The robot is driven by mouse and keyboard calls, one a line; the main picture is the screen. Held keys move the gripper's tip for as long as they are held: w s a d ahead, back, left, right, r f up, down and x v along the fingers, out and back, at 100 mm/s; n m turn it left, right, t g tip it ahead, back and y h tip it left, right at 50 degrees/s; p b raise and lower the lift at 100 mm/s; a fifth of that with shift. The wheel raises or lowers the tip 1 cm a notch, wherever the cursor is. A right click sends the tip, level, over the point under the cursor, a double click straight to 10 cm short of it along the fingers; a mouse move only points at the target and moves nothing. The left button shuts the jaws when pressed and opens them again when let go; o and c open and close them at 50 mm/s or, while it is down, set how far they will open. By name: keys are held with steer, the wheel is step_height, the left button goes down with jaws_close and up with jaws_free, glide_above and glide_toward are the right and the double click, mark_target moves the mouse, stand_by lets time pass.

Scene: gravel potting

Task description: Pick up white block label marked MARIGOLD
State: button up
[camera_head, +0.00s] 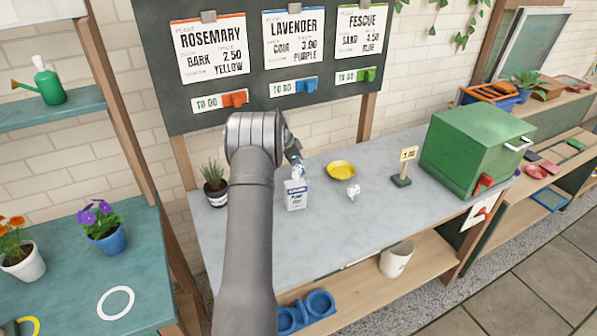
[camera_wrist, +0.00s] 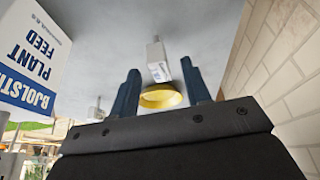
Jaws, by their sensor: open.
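A small white block (camera_wrist: 157,62) with bluish marks on one face stands on the grey bench in the wrist view, which is upside down. Its lettering is too small to read. My gripper (camera_wrist: 160,66) is open, with one dark blue finger on each side of the block in the picture; I cannot tell whether the block is between them or just beyond. In the head view the white block (camera_head: 299,170) shows small beside my gripper (camera_head: 294,160), which my arm partly hides.
A white-and-blue plant feed box (camera_head: 296,195) stands close to my gripper, also large in the wrist view (camera_wrist: 28,55). A potted herb (camera_head: 215,185) stands left.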

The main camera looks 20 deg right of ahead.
steer(key=x, duration=0.4)
steer(key=shift+a+f, duration=0.1)
steer(key=shift+a, duration=0.05)
steer(key=shift+c, duration=0.2)
jaws_close()
